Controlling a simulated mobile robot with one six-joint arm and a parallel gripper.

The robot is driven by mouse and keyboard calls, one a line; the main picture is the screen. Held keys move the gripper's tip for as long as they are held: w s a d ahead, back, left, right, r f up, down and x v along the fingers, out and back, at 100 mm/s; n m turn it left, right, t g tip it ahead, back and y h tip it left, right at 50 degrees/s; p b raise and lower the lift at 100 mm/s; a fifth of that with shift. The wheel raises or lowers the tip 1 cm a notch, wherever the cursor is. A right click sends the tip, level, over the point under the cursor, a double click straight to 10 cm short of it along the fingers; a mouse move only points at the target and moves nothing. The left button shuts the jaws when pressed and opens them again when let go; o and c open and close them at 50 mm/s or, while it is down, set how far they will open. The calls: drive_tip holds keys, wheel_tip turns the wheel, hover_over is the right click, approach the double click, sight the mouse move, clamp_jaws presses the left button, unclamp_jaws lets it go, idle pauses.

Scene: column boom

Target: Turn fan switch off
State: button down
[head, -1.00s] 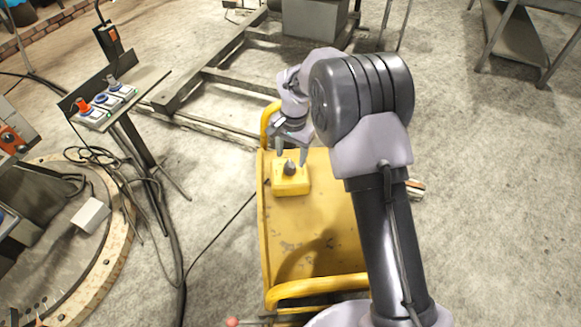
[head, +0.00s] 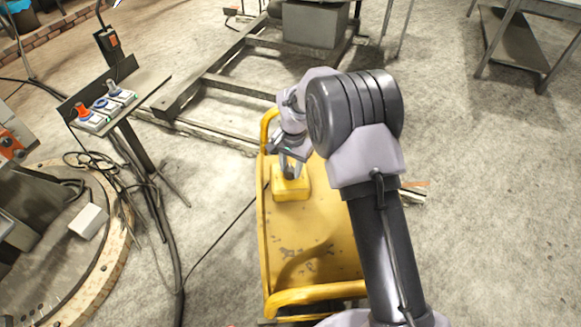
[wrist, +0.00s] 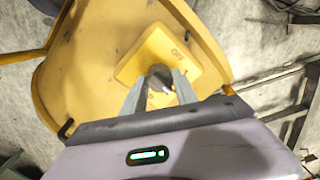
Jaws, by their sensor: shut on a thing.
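The fan switch is a yellow box (head: 291,187) on the yellow cart (head: 310,240), with a dark rotary knob on its top. In the wrist view the switch box (wrist: 143,62) shows the word OFF at its upper right, and other lettering is partly hidden behind the fingers. My gripper (head: 290,170) is over the box with its fingers down at the knob. In the wrist view my gripper (wrist: 160,82) has a finger on each side of the dark knob (wrist: 158,75) and is shut on it. The knob's pointing direction is hard to tell.
A stand at the left holds several small switch boxes (head: 105,105). A metal frame (head: 215,90) lies on the floor behind the cart. A round platform (head: 60,230) is at lower left. The cart's yellow handle rail (head: 315,291) rises at its near end.

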drive_tip(key=n+p, duration=0.2)
drive_tip(key=n, duration=0.1)
drive_tip(key=shift+r, duration=0.1)
drive_tip(key=n+p, duration=0.2)
drive_tip(key=n, duration=0.3)
drive_tip(key=shift+w+n, duration=0.1)
drive_tip(key=shift+n, duration=0.2)
drive_tip(key=n+p, duration=0.2)
drive_tip(key=n, duration=0.2)
drive_tip(key=shift+n+g, duration=0.3)
drive_tip(key=shift+a+n+p, duration=0.1)
drive_tip(key=shift+n+p, duration=0.4)
drive_tip(key=shift+n, duration=1.7)
drive_tip(key=c, duration=0.9)
unclamp_jaws()
drive_tip(key=shift+c, duration=0.2)
